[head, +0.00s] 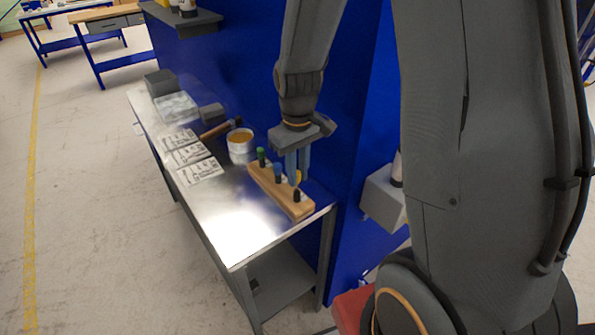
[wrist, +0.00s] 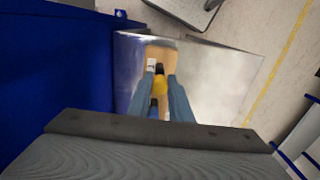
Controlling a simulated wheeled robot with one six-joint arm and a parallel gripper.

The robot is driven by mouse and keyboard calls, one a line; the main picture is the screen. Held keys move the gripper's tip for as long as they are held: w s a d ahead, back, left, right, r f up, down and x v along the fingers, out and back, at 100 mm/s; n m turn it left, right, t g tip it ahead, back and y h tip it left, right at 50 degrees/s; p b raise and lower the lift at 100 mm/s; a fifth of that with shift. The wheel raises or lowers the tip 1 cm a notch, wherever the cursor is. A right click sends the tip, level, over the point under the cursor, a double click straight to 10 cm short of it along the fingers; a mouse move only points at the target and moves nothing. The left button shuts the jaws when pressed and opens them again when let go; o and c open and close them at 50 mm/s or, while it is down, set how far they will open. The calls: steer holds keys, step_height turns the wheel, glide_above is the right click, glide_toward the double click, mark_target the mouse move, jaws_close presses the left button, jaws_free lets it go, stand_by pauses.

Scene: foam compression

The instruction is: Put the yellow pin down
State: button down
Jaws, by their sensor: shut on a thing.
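My gripper (head: 297,179) points down over the wooden pin block (head: 265,184), its blue-grey fingers shut on the yellow pin (head: 299,176). In the wrist view the yellow pin (wrist: 159,87) shows its round top between the fingers (wrist: 160,84). The fingers hide its lower part, so I cannot tell whether it touches the block (wrist: 160,53). A green pin (head: 262,155), a blue pin (head: 278,171) and a black pin (head: 297,194) stand upright in the block.
The metal table (head: 225,220) has bare room in front of the block. A white tub (head: 240,148) with orange contents stands left of the block. Printed sheets (head: 200,170), a dark-handled tool (head: 217,130) and grey boxes (head: 160,82) lie farther back. A blue wall (head: 240,80) runs behind.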

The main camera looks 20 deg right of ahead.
steer(key=shift+f, duration=0.45)
steer(key=c, duration=1.6)
jaws_free()
steer(key=shift+r, duration=0.1)
step_height(320, 180, up, 13)
steer(key=b, duration=0.3)
steer(key=s+f+m, duration=0.1)
steer(key=s+f, duration=0.2)
steer(key=s+f+m+t, duration=0.1)
steer(key=s+f, duration=0.1)
steer(key=s, duration=0.1)
steer(key=s+f+m, duration=0.1)
steer(key=s+f, duration=0.2)
steer(key=shift+a+f+m+t, duration=0.1)
steer(key=shift+f+m+t, duration=0.2)
steer(key=shift+f, duration=0.05)
